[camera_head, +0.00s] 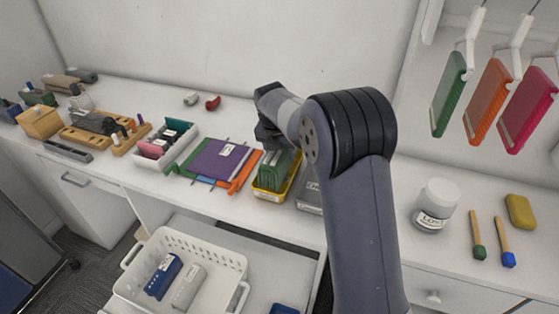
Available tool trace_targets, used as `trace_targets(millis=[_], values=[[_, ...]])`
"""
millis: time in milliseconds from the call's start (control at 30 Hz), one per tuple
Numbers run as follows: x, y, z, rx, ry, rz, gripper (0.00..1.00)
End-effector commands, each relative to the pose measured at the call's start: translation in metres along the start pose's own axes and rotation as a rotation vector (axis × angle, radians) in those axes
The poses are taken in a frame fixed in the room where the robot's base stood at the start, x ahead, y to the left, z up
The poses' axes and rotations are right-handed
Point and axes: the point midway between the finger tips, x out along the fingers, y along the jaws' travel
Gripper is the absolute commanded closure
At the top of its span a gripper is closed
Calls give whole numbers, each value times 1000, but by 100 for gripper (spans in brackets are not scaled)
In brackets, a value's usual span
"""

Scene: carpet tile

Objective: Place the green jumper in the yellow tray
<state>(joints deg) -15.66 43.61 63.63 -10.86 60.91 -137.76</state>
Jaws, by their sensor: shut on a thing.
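The green jumper (276,172), a folded upright green bundle, is at the yellow tray (262,194) on the counter. It looks to be inside the tray's rim, but I cannot tell whether it touches the bottom. My gripper (270,146) is above the tray, pointing down and shut on the jumper's top. The fingers are dark and small in this view, and my arm hides part of the tray's right side.
A grey tray (309,198) is close on the right, partly behind my arm. A purple folder stack (215,160) lies left. A white basket (205,243) stands lower in front. A white jar (436,205) stands right. Green, orange and pink pieces hang at the upper right.

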Motion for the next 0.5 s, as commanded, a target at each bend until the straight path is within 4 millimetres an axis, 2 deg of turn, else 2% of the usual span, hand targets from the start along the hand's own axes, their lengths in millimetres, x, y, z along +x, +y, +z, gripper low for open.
trace_targets(millis=[133,300,500], values=[[10,0,-3,0,0,0,81],[33,0,-10,1,1,-1,81],[38,0,-10,1,-2,2,81]])
